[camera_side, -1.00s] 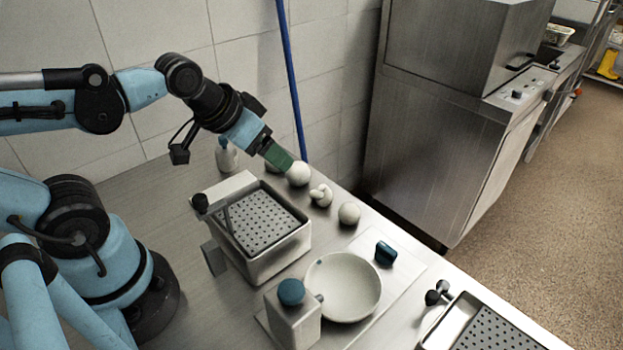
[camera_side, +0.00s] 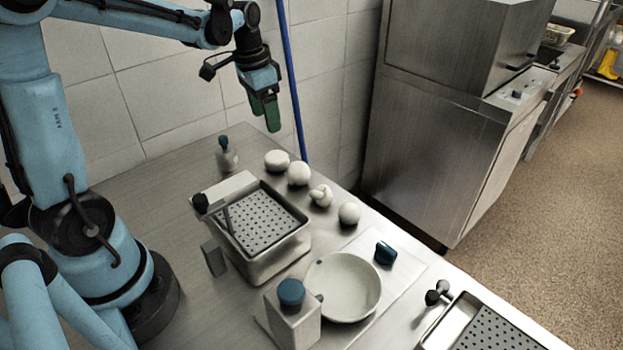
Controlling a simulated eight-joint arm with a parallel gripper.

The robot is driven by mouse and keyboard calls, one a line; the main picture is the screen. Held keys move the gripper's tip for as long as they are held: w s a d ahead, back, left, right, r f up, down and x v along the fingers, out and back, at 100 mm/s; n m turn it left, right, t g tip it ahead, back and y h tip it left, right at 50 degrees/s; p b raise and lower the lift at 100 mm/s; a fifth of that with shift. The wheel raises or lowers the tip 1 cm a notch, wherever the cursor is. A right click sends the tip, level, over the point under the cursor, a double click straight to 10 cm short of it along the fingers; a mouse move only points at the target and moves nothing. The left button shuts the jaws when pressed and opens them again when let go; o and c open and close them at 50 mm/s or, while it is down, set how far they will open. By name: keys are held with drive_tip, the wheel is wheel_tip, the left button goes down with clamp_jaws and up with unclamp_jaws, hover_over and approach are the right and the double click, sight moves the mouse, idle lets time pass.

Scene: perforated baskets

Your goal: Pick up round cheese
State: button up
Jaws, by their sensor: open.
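Several whitish items stand in a row along the back edge of the steel counter. The leftmost is a squat, rounded, flattened piece (camera_side: 277,161) that looks most like the round cheese, though its surface detail is too small to be sure. Next to it are a white ball (camera_side: 298,174), a knobby white piece (camera_side: 321,195) and another pale ball (camera_side: 349,213). My gripper (camera_side: 265,124) has green fingers pointing down. It is open and empty, raised above the counter, just above and slightly left of the squat piece in the picture, not touching it.
A perforated basket (camera_side: 303,236) stands in front of the row. A small bottle (camera_side: 227,157) is to the left. A white bowl (camera_side: 318,290), a blue-capped container (camera_side: 292,320) and a dark blue object (camera_side: 385,253) are nearer. A second perforated basket (camera_side: 438,335) is lower right. A blue pole (camera_side: 291,80) stands behind.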

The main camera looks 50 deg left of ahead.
hover_over(276, 156)
drive_tip(key=s, duration=0.1)
wheel_tip(276, 156, down, 7)
drive_tip(key=shift+r, duration=0.2)
drive_tip(key=shift+w+f, duration=0.25)
drive_tip(key=shift+f, duration=1)
drive_tip(key=shift+w+f, duration=0.2)
drive_tip(key=shift+f, duration=1.05)
drive_tip(key=c, duration=0.8)
drive_tip(key=shift+c, duration=0.2)
